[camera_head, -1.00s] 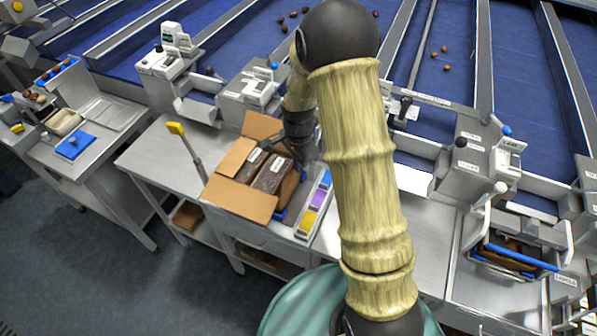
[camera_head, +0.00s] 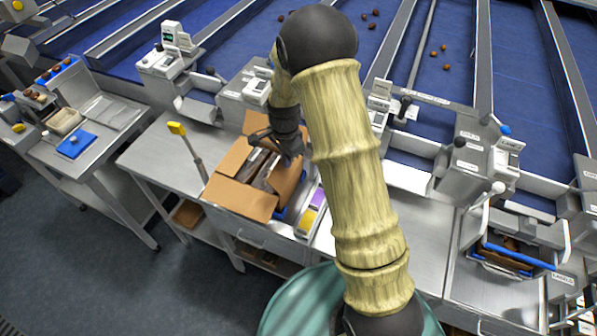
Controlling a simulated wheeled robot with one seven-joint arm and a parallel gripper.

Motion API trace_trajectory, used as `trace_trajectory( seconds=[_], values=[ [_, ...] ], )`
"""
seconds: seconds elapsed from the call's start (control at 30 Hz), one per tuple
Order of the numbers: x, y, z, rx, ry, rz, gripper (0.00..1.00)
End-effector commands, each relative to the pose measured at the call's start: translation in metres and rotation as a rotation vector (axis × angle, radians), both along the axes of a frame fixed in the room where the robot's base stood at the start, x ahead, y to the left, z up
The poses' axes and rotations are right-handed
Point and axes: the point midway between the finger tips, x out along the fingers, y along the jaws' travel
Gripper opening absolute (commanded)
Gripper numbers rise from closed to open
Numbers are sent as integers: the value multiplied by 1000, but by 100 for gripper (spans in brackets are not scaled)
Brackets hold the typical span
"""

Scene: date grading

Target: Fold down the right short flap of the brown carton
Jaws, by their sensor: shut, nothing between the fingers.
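The brown carton (camera_head: 276,207) stands open on the bench, left of my arm. Its front flap (camera_head: 240,200) spreads outward toward me, and its left short flap (camera_head: 235,158) spreads out to the left. The back flap (camera_head: 260,124) stands up behind my gripper. The right short flap (camera_head: 287,178) shows at the right side, just below my wrist; its exact tilt is hard to tell. Dark packs (camera_head: 252,164) lie inside. My gripper (camera_head: 258,141) is shut and empty over the rear of the carton; its fingertips are small and partly merge with the dark contents.
A tray with purple and yellow compartments (camera_head: 308,220) stands close to the carton's right. Weighing stations (camera_head: 245,95) line the back edge. Bench surface is clear at left (camera_head: 160,155).

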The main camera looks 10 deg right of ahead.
Motion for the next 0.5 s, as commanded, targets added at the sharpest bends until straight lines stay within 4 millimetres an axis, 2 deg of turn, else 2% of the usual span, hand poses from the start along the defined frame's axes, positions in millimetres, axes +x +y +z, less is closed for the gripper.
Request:
trace_trajectory(
  seconds=[0.5],
  values=[
    [14, 19, 0, 0, 0, 1, 0]
  ],
)
